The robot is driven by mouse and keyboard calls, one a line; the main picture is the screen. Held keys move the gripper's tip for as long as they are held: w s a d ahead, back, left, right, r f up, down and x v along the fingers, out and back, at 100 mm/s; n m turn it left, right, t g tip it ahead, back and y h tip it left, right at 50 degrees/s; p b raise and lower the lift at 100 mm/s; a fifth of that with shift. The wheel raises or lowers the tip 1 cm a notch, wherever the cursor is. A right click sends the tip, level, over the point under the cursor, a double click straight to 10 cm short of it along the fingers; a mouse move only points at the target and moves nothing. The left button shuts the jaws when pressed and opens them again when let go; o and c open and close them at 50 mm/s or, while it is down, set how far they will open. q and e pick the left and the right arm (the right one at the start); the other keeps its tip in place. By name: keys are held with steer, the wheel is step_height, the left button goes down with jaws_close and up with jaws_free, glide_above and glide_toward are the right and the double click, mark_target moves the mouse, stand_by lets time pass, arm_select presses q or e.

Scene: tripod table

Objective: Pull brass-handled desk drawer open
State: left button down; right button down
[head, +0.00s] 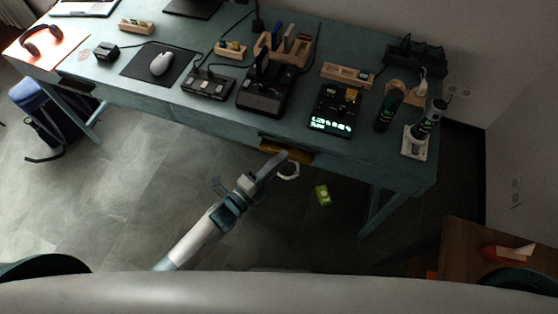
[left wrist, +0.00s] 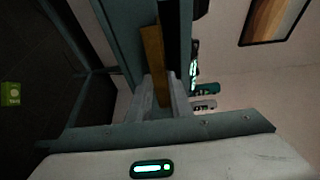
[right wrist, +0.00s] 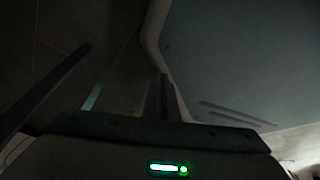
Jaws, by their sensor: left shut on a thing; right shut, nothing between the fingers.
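The teal desk (head: 215,118) stands along the wall. A brass handle (head: 295,155) shows under its front edge, partly hidden by my left gripper (head: 280,160). In the left wrist view the brass handle (left wrist: 153,60) is a long bar that runs down between the fingers of my left gripper (left wrist: 158,95), which is shut on it. The drawer front is mostly hidden, and I cannot tell how far the drawer stands out. My right gripper (right wrist: 162,95) is shut and empty in the right wrist view, apart from the handle.
The desk top holds a mouse (head: 162,63), a black device (head: 265,92), a lit keypad (head: 335,110) and a dark bottle (head: 388,108). A green packet (head: 323,195) lies on the floor below. A brown table (head: 470,245) stands at right. Open floor lies in front of the desk.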

arm_select(q)
steer(key=shift+s+f, duration=0.15)
